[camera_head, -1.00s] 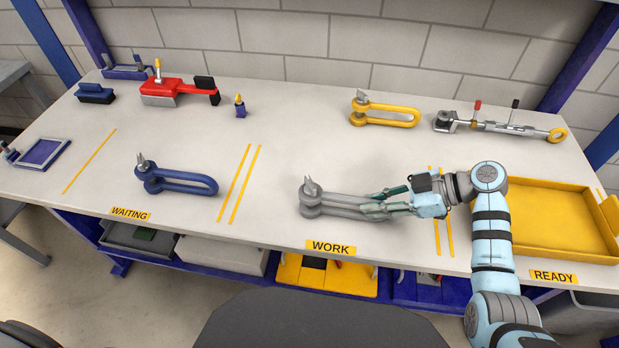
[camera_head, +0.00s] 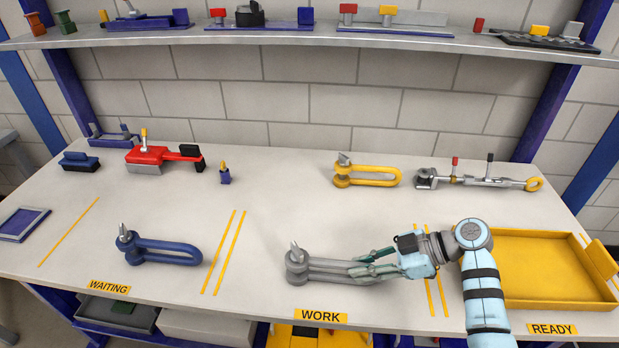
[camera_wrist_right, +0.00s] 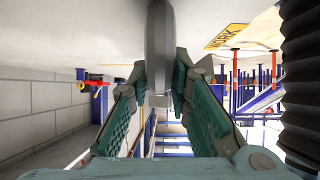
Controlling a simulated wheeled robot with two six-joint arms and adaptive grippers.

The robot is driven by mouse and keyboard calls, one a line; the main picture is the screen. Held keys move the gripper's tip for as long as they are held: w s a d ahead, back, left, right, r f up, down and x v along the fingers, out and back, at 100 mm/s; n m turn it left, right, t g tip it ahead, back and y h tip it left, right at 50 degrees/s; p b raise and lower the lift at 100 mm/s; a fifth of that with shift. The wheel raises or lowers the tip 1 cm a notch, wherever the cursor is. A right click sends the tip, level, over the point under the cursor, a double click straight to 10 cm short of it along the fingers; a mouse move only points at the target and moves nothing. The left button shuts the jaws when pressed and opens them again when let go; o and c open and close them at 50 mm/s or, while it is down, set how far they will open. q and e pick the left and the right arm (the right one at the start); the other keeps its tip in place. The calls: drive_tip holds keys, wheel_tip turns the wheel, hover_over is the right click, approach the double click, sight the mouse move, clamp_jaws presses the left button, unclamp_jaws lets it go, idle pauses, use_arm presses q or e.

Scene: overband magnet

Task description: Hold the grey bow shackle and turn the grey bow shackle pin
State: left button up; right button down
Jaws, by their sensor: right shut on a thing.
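The grey bow shackle (camera_head: 325,264) lies on the table in the WORK area, its bow toward the right. Its grey pin (camera_head: 296,252) stands at the left end with the tip pointing up. My right gripper (camera_head: 368,262) is shut on the bow end of the shackle, coming in from the right. In the right wrist view, the grey bow (camera_wrist_right: 159,60) sits between the two green finger pads. My left gripper is not in view.
A blue shackle (camera_head: 170,253) lies in the WAITING area. A yellow shackle (camera_head: 378,171), a turnbuckle-like metal tool (camera_head: 480,180) and a red clamp (camera_head: 150,156) lie at the back. A yellow tray (camera_head: 540,292) is at right.

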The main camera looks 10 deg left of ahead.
drive_tip(key=shift+f, duration=0.2)
drive_tip(key=c, duration=1.4)
unclamp_jaws()
drive_tip(key=v, duration=1.2)
wheel_tip(320, 180, up, 8)
drive_tip(key=p, duration=0.6)
drive_tip(key=shift+p, duration=0.4)
drive_tip(key=shift+w+r, duration=0.1)
